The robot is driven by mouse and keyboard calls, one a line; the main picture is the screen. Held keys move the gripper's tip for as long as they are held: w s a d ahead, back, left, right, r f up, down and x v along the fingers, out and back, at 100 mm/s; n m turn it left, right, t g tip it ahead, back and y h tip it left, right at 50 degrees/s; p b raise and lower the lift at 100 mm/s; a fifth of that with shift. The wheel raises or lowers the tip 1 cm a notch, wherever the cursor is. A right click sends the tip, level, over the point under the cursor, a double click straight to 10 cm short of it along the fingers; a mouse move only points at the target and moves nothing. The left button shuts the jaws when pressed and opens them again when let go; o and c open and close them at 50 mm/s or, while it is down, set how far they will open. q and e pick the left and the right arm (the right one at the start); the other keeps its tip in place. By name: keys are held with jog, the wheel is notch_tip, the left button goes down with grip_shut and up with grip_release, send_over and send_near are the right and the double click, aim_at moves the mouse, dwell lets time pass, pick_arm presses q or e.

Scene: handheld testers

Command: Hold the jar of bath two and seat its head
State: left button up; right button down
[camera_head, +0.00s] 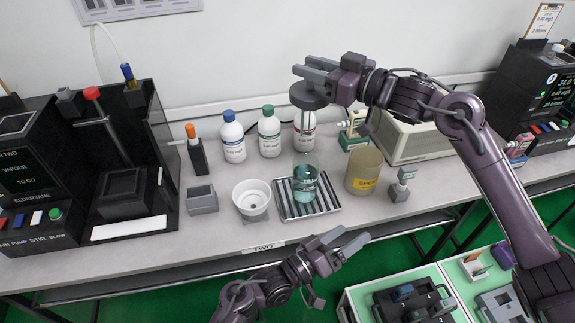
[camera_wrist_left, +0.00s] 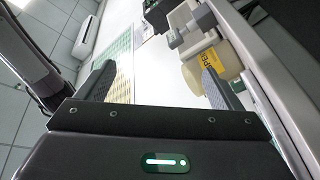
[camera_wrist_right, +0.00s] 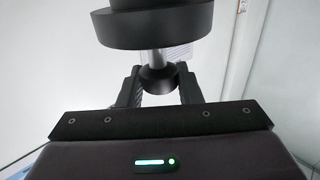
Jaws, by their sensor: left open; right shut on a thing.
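The bath two jar (camera_head: 305,192), a teal glass, stands upright on a ridged metal tray (camera_head: 325,206) behind the "TWO" label. My right gripper (camera_head: 314,76) is shut on the dark head (camera_head: 308,97), a round thick disc, which appears above the jar in the head view with a gap between them. In the right wrist view the head (camera_wrist_right: 152,28) has a metal stem ending in a dark knob between the fingers. My left gripper (camera_head: 347,243) is open and empty in front of the bench edge, nearer me than the jar. The left wrist view shows its spread fingers (camera_wrist_left: 160,85).
A beige pot (camera_head: 363,172) with a yellow label stands right of the jar. A white bowl (camera_head: 252,196) and grey block (camera_head: 202,199) stand left. A grey clamp-like piece (camera_head: 401,186) is farther right.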

jog(key=shift+r, duration=0.1)
pick_arm(q)
notch_tip(320, 180, up, 8)
jog(key=w+a+m+h, duration=0.1)
jog(key=w+m, duration=0.1)
jog(key=m, duration=0.1)
jog(key=w+a+r+m+t+y, duration=0.25)
jog(key=w+a+y, duration=0.35)
jog(key=w+a, duration=0.5)
send_near(313, 165)
jog(key=shift+t, duration=0.35)
jog(key=x, duration=0.6)
jog(key=shift+d+f, duration=0.15)
jog(key=shift+f, duration=0.2)
pick_arm(e)
jog(key=shift+w, duration=0.1)
pick_arm(q)
jog(key=shift+w+d, duration=0.2)
jog(key=shift+w, duration=0.1)
